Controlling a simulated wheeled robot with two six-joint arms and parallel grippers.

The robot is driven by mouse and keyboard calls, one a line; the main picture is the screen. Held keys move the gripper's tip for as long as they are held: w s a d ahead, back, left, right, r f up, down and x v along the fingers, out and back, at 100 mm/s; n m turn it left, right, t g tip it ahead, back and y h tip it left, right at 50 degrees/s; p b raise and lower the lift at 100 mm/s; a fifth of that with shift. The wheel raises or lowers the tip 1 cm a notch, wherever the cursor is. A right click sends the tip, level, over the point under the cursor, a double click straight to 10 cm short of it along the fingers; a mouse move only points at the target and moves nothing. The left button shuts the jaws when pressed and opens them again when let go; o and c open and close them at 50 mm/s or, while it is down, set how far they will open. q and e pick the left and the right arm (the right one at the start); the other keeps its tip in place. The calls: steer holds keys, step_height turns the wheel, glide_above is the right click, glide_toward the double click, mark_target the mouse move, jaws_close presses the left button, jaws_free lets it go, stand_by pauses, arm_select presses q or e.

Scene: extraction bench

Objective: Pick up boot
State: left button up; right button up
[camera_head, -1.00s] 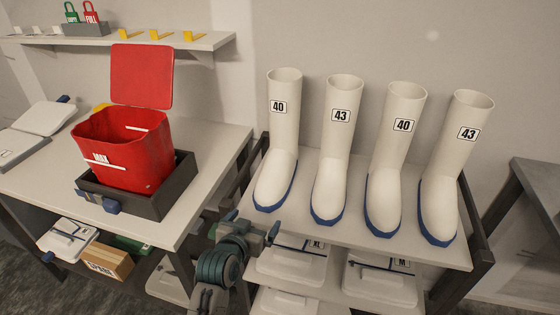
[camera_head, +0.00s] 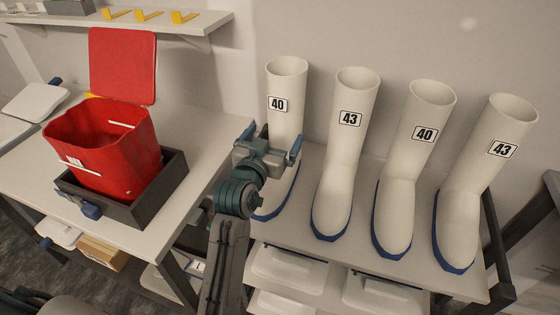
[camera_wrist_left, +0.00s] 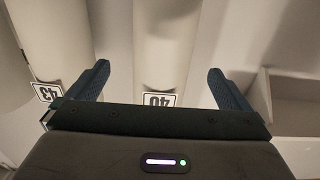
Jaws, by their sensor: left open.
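Several white boots with blue soles stand upright in a row on a white-topped rack. From the left they are a boot marked 40 (camera_head: 286,120), a boot marked 43 (camera_head: 335,190), another 40 (camera_head: 398,200) and another 43 (camera_head: 475,200). My left gripper (camera_head: 270,142) is open in front of the leftmost boot and hides part of its ankle and foot. In the left wrist view the left gripper's fingers (camera_wrist_left: 160,82) lie apart, with the shaft of the boot marked 40 (camera_wrist_left: 163,45) between them in the picture. I cannot tell whether they touch it.
A red bin (camera_head: 105,150) with its lid raised sits in a dark tray (camera_head: 165,192) on the left bench (camera_head: 205,140). The rack top (camera_head: 300,222) carries the boots close together. A wall shelf (camera_head: 190,28) hangs at the upper left.

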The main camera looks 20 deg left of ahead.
mark_target(278, 125)
arm_select(q)
steer(key=shift+w, duration=1.2)
steer(key=w, duration=0.1)
steer(key=w+p, duration=0.1)
steer(key=w, duration=0.2)
steer(key=shift+r+p, duration=0.25)
steer(key=shift+p, duration=0.1)
steer(key=shift+w+f, duration=0.2)
steer(key=shift+w, duration=0.1)
steer(key=shift+s+r, duration=0.1)
steer(key=shift+c, duration=0.9)
steer(key=shift+r, duration=0.1)
steer(key=c, duration=1.7)
arm_select(e)
steer(key=shift+s+a+f, duration=0.1)
steer(key=shift+s, duration=1.05)
